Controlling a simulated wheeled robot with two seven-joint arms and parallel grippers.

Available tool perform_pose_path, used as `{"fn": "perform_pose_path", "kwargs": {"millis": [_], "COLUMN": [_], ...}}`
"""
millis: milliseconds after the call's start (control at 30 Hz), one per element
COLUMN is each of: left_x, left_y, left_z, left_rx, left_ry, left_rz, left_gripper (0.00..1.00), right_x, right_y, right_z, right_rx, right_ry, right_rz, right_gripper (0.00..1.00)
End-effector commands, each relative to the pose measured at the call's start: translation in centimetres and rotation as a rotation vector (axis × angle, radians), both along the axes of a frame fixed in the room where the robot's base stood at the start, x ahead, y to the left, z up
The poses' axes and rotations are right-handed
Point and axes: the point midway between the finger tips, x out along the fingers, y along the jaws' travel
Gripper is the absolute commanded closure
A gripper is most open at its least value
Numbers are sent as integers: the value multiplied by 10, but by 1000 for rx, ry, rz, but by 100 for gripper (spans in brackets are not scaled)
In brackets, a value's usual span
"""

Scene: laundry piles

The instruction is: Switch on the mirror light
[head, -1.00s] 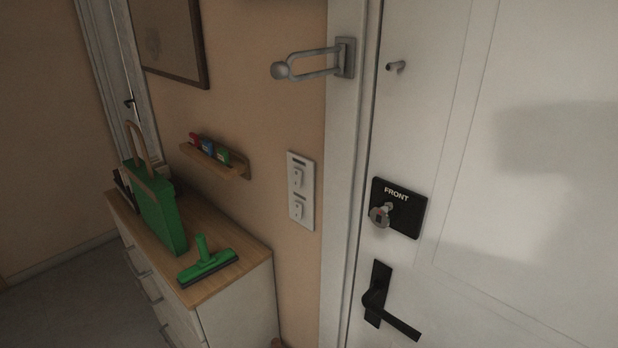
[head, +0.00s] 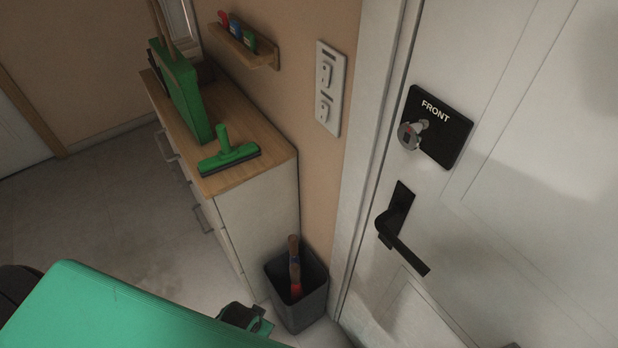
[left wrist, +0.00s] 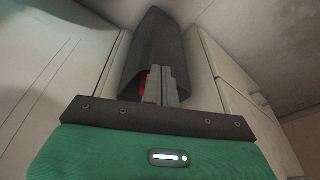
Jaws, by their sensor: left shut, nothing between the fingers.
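A white wall plate (head: 330,88) with two rocker switches, one above the other, is on the beige wall just left of the door frame in the head view. No lit mirror light shows. My left gripper shows in the left wrist view (left wrist: 161,88), with its grey fingers together and nothing between them. It points toward the dark bin, well below the switch plate. My right gripper is not in view.
A white door with a FRONT lock plate (head: 439,127) and black handle (head: 401,230) stands at right. The dresser (head: 248,215) carries a green squeegee (head: 226,152) and green case (head: 183,92). A bin (head: 303,311) stands beside it. A small shelf (head: 243,45) is left of the switches.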

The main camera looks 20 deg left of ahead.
Motion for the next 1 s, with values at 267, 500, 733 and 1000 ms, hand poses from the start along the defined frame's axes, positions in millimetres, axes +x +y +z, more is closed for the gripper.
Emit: {"fn": "perform_pose_path", "kwargs": {"millis": [267,500,733,1000], "left_x": [38,107,161,194], "left_y": [4,11,8,4], "left_z": [112,244,326,404], "left_rx": [-13,-83,-211,-387], "left_ry": [-143,-548,-919,-1271], "left_rz": [14,24,0,-66], "left_gripper": [100,100,100,100], "right_x": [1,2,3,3], "right_y": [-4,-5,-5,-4], "right_z": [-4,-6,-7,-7], "right_rx": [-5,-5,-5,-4], "right_ry": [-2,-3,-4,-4], "right_rz": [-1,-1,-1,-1], "right_gripper": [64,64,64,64]}}
